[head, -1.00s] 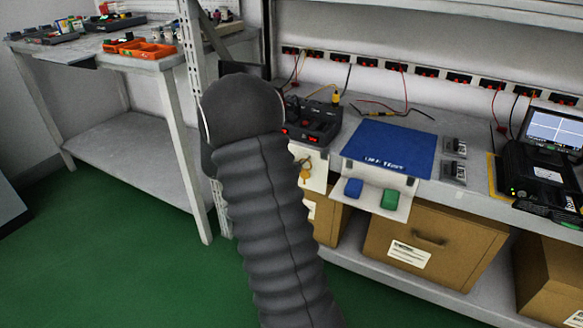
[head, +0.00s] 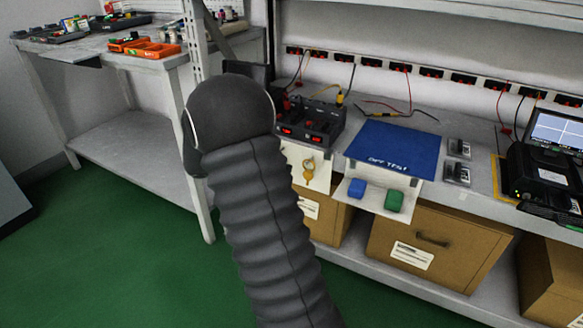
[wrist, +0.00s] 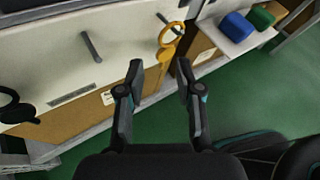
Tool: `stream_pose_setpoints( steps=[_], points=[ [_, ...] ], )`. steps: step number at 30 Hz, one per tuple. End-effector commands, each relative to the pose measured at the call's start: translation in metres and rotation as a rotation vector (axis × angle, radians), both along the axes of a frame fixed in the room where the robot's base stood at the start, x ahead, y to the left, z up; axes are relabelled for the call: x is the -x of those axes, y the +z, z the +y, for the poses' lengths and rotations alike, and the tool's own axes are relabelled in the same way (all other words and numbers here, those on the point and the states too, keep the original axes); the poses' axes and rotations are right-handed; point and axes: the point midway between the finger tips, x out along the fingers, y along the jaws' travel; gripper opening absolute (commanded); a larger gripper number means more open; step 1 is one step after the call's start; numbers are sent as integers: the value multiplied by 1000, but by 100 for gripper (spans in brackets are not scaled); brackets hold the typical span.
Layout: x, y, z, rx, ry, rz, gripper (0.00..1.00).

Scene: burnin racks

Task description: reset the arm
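My arm, in a dark ribbed sleeve (head: 265,225), rises through the middle of the head view, with its rounded joint in front of the bench's left end. My gripper is hidden in the head view. In the wrist view my gripper (wrist: 158,68) is open, its two dark fingers apart with nothing between them. Beyond the fingertips a yellow ring-shaped item (wrist: 168,45) hangs on a white panel; it also shows in the head view (head: 309,166). I cannot tell the gap between it and the fingers.
A blue mat (head: 395,148) lies on the bench beside a black power unit (head: 308,122). A blue block (head: 357,188) and a green block (head: 393,201) sit on a white ledge. Cardboard boxes (head: 425,245) fill the lower shelf. A side table (head: 100,48) stands left. Green floor is clear.

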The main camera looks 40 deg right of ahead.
Motion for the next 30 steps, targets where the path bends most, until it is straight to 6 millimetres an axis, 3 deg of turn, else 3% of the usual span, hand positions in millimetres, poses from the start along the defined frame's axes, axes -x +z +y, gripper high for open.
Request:
stream_pose_setpoints(
  steps=[3,10,23,26,30],
  points=[
    [-7,9,23,1,3,-3,35],
    [-14,20,52,0,1,-2,35],
    [-16,23,61,7,-9,-30,35],
    [-19,18,62,-1,-27,-106,35],
    [-9,-14,74,-74,-111,-242,35]
  ],
)
